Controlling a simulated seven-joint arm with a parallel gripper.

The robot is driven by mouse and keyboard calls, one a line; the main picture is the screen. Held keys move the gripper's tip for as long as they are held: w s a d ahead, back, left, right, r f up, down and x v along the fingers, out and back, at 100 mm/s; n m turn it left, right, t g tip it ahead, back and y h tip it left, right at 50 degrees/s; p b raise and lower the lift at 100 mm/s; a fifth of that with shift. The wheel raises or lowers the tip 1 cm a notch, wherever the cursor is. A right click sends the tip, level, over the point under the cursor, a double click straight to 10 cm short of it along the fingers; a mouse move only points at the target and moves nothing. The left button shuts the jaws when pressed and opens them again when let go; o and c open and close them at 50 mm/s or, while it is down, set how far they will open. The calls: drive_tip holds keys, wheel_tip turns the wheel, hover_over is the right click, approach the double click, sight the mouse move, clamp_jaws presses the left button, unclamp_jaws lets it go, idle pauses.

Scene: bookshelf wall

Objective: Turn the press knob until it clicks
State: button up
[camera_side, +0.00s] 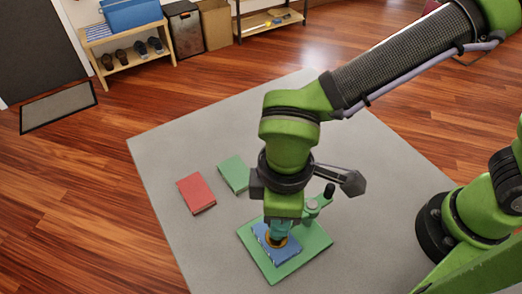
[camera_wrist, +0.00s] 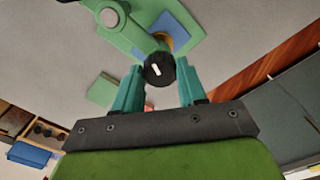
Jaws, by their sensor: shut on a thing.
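The press has a green base plate (camera_side: 313,243) on the grey table, with a green arm reaching over a blue book (camera_side: 262,233). A gold ring (camera_side: 284,243) sits above the book, below my gripper. In the wrist view the press knob (camera_wrist: 159,70) is black with a white mark, at the end of the green press arm (camera_wrist: 135,38). My gripper (camera_wrist: 158,66) points down with its two teal fingers on either side of the knob, shut on it. In the side view my gripper (camera_side: 278,230) hides the knob. The blue book shows partly in the wrist view (camera_wrist: 166,22).
A red book (camera_side: 196,193) and a green book (camera_side: 234,173) lie flat left of the press. A grey disc (camera_side: 312,206) and a black-tipped post (camera_side: 329,190) stand at the press's back right. The table (camera_side: 185,145) is otherwise clear. A shoe rack (camera_side: 128,55) stands far off.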

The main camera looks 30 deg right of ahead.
drive_tip(key=m, duration=0.5)
drive_tip(key=shift+r+m, duration=0.1)
drive_tip(key=shift+m, duration=0.2)
drive_tip(key=m, duration=0.4)
drive_tip(key=shift+a+m, duration=0.1)
drive_tip(key=shift+m, duration=0.2)
drive_tip(key=m, duration=0.5)
drive_tip(key=shift+w+m, duration=0.1)
drive_tip(key=shift+m, duration=2)
drive_tip(key=o, duration=1.1)
drive_tip(key=shift+r, duration=0.1)
